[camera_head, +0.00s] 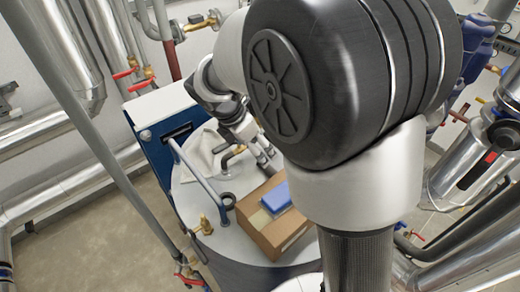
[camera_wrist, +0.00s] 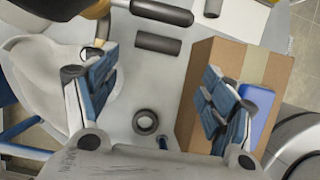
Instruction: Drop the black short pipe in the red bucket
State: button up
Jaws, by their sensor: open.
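My gripper (camera_wrist: 160,70) is open, with its two blue-padded fingers spread wide above a grey round top and nothing between the pads. A short dark pipe (camera_wrist: 158,43) lies on its side on that top, ahead of the fingertips in the wrist view. I take it for the black short pipe. A dark ring-shaped piece (camera_wrist: 145,122) stands end-up on the surface, between the fingers in the picture; it also shows in the head view (camera_head: 228,200). In the head view my arm hides much of the top around my gripper (camera_head: 258,156). No red bucket shows in either view.
A cardboard box (camera_head: 275,230) with a blue block (camera_head: 277,198) on it stands close to the right finger. A larger black cylinder (camera_wrist: 162,12) lies beyond the pipe. Pipes and valves surround the drum.

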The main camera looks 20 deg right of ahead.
jog(key=b+x, duration=0.1)
jog(key=x, duration=1.2)
jog(key=shift+f, duration=0.1)
jog(key=shift+a, duration=0.1)
jog(key=shift+c, duration=0.7)
jog(key=c, duration=0.8)
jog(key=shift+r, duration=0.25)
jog(key=shift+a+r, duration=0.1)
jog(key=shift+r, duration=0.45)
jog(key=s+a, duration=0.1)
jog(key=a, duration=0.1)
jog(key=s+a, duration=0.1)
jog(key=a, duration=0.2)
jog(key=s+a, duration=0.1)
jog(key=a, duration=0.1)
jog(key=shift+a+f+b, duration=0.1)
jog(key=shift+a+b, duration=0.05)
jog(key=shift+b, duration=0.2)
jog(key=p, duration=0.2)
send_near(269, 166)
jog(key=s+a+f+v, duration=0.1)
jog(key=a+v, duration=0.1)
jog(key=v, duration=0.6)
jog(key=shift+w+d+r, duration=0.1)
jog(key=shift+r, duration=0.25)
